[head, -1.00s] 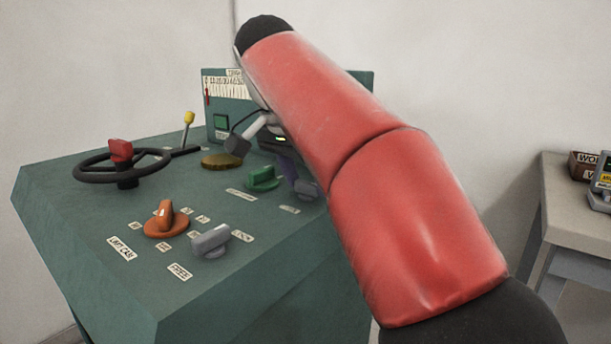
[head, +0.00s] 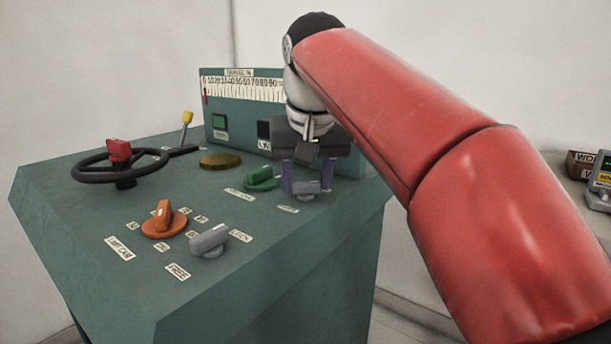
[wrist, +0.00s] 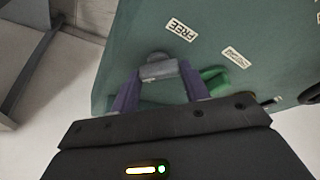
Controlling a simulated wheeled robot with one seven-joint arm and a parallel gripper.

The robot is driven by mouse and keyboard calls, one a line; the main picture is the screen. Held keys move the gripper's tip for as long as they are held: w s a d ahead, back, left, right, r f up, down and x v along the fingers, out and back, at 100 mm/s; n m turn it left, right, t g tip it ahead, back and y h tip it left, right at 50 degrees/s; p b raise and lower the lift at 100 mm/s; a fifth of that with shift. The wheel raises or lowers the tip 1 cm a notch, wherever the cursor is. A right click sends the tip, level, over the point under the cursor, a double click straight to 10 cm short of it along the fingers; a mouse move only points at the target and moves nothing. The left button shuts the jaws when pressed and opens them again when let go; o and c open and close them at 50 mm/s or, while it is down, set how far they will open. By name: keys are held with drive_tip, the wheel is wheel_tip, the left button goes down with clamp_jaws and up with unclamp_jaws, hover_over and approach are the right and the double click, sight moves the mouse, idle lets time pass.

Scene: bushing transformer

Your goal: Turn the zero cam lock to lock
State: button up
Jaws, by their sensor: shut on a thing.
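A small grey knob (head: 305,188) sits at the back right of the green console's sloping top. My gripper (head: 308,184) points down at it, its two purple fingers on either side. In the wrist view the grey knob (wrist: 158,70) is between the fingertips, and the gripper is shut on it. A label reading FREE (wrist: 182,30) lies beside this knob. Another label (wrist: 237,57) is too small to read. A second grey knob (head: 209,241) stands nearer the front, between FREE (head: 177,271) and LOCK (head: 241,236) labels. I cannot read which knob is named zero cam.
A green knob (head: 261,179) stands close left of my gripper. An orange knob (head: 164,220), a black handwheel (head: 122,162) and a yellow-tipped lever (head: 187,120) are further left. The upright scale panel (head: 240,105) rises behind. A side table with instruments is at the right.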

drive_tip(key=n, duration=0.2)
drive_tip(key=n+y, duration=0.1)
drive_tip(key=n, duration=0.1)
drive_tip(key=shift+d+g+y, duration=0.2)
drive_tip(key=shift+g+y, duration=0.1)
drive_tip(key=n+g+y, duration=0.1)
drive_tip(key=n, duration=0.3)
drive_tip(key=shift+w+n, duration=0.1)
drive_tip(key=shift+n, duration=0.2)
drive_tip(key=o, duration=1)
drive_tip(key=shift+r, duration=0.1)
drive_tip(key=shift+v, duration=3.8)
drive_tip(key=shift+d, duration=0.15)
